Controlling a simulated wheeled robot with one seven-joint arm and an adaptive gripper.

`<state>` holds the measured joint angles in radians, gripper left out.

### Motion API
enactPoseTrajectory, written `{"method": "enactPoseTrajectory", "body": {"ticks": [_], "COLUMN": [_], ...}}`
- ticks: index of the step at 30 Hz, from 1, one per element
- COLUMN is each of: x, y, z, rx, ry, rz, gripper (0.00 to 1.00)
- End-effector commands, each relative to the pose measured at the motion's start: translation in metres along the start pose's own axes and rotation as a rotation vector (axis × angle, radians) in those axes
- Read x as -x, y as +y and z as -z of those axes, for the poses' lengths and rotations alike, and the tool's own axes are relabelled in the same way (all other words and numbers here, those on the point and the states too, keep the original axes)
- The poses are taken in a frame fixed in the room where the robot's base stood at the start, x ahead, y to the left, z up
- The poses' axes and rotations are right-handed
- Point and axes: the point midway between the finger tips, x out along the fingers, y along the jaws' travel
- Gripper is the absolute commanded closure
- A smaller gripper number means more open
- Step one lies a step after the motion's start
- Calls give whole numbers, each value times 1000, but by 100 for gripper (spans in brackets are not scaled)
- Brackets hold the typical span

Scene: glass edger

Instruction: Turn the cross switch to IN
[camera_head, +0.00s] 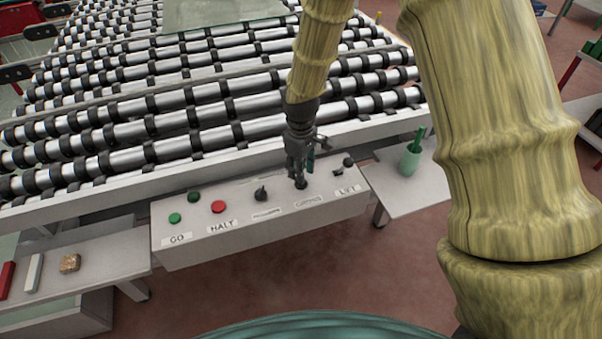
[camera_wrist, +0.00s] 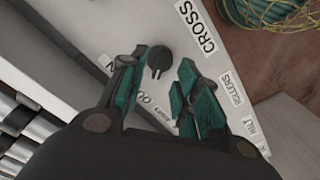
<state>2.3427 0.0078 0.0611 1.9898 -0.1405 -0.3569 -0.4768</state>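The cross switch (camera_wrist: 160,60) is a dark round knob on the white panel, beside the CROSS label (camera_wrist: 197,28). In the wrist view its small pointer seems to face down, toward the OUT mark (camera_wrist: 143,99). The IN mark (camera_wrist: 109,62) is mostly hidden by a finger. My gripper (camera_wrist: 163,72) is open, with its teal finger pads on either side of the knob and a gap to each. The head view shows my gripper (camera_head: 300,170) pointing down over the switch (camera_head: 300,183); contact there is unclear.
The panel (camera_head: 180,247) also holds a green GO button (camera_head: 175,218), a red HALT button (camera_head: 218,207), another dark switch (camera_head: 260,194) and a knob (camera_head: 348,162). Rollers (camera_head: 200,118) lie behind. A pale green cup (camera_head: 410,160) stands on the right side shelf.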

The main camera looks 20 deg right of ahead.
Motion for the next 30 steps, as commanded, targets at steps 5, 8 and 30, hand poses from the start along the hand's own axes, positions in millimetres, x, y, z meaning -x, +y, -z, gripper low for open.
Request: {"method": "enactPoseTrajectory", "body": {"ticks": [5,8,30], "x": [-17,-24,-32], "y": [0,0,0], "z": [0,-1,0], "rx": [0,0,0], "ry": [-2,-2,0], "rz": [1,1,0], "gripper": [68,68,100]}}
